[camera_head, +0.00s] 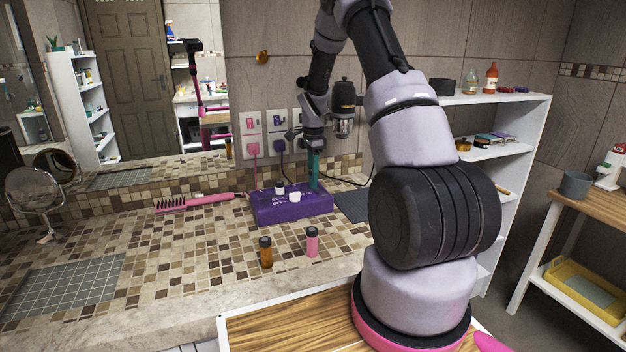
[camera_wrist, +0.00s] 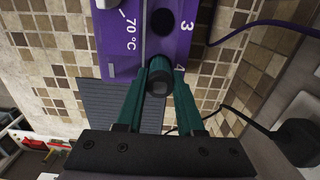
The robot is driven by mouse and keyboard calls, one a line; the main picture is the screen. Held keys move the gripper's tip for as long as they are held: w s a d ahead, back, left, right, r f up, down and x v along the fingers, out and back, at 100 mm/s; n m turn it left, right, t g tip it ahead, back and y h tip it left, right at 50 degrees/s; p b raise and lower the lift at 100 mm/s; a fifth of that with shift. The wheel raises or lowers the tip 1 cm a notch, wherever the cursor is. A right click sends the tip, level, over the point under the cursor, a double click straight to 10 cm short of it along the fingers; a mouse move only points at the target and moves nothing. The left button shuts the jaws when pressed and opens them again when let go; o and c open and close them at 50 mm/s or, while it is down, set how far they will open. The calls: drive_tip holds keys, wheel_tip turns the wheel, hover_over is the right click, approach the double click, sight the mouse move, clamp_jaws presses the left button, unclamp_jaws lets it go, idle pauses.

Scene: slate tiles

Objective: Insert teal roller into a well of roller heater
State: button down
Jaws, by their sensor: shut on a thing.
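The purple roller heater (camera_head: 300,208) stands on the tiled counter below the wall sockets, with two white parts on top. In the wrist view its purple top (camera_wrist: 178,45) carries a 70 °C mark and the numbers 3 and 4. A dark round well (camera_wrist: 162,20) is open beside the 3. My gripper (camera_wrist: 157,88), with teal fingers, is shut on the teal roller (camera_wrist: 159,64), seen nearly end-on with a dark end. The roller covers the area beside the 4. My gripper (camera_head: 313,168) is over the heater's right end in the head view. Whether the roller touches the heater is hidden.
An amber bottle (camera_head: 265,252) and a pink bottle (camera_head: 312,242) stand in front of the heater. A pink brush (camera_head: 195,201) lies left of it. A grey mat (camera_head: 352,205) lies to its right. A dark cable (camera_wrist: 240,112) runs beside my gripper.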

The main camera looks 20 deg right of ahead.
drive_tip(key=shift+f, duration=1.1)
drive_tip(key=shift+f, duration=0.15)
drive_tip(key=c, duration=0.5)
unclamp_jaws()
drive_tip(key=shift+c, duration=0.2)
